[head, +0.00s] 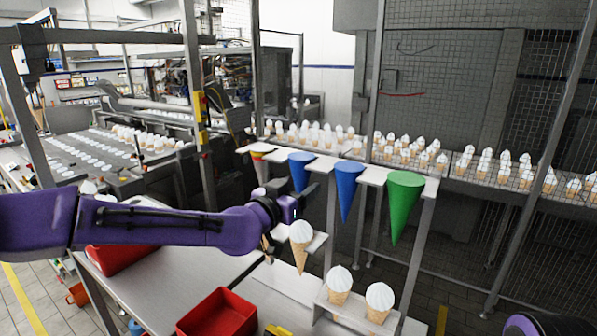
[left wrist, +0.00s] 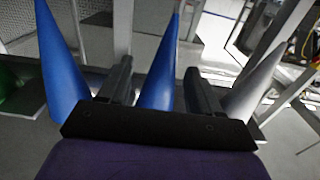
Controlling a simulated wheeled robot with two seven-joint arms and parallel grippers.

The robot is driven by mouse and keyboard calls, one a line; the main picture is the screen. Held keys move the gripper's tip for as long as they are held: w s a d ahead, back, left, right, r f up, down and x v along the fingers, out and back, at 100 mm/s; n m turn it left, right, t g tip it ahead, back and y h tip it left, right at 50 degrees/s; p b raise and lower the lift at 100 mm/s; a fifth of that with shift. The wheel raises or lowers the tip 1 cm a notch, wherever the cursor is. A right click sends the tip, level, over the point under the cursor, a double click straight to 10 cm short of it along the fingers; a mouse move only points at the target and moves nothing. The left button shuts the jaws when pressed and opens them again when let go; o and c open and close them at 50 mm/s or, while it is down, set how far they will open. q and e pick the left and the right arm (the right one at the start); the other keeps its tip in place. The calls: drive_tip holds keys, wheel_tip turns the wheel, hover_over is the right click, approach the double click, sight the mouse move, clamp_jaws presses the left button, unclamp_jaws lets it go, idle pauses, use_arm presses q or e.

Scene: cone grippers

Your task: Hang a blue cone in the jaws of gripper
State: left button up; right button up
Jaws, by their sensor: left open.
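A row of cones hangs point down from white holders. One blue cone (head: 301,168) is partly hidden behind my left gripper (head: 300,192). A second blue cone (head: 346,185) hangs to its right, and a green cone (head: 403,200) is at the right end. In the left wrist view the picture is inverted, and one blue cone (left wrist: 159,70) shows between the two open fingers. I cannot tell whether they touch it. The other blue cone (left wrist: 62,75) is outside the left finger. My right gripper is out of view.
A pale cone (head: 259,168) hangs at the row's left end. Below are ice-cream cones (head: 301,245) in low holders, a red tray (head: 218,314) and a white tabletop (head: 165,290). A mesh fence and conveyors with many ice-cream cones stand behind.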

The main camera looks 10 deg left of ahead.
use_arm(q)
drive_tip(key=shift+w+f, duration=0.25)
drive_tip(key=shift+w, duration=0.15)
drive_tip(key=c, duration=0.9)
drive_tip(key=shift+s+r, duration=0.15)
drive_tip(key=shift+r, duration=0.15)
drive_tip(key=shift+c, duration=0.2)
drive_tip(key=shift+r+p, duration=0.25)
drive_tip(key=shift+p, duration=0.1)
drive_tip(key=shift+v, duration=2)
approach(297, 186)
drive_tip(key=shift+x, duration=1)
drive_tip(key=shift+r, duration=0.1)
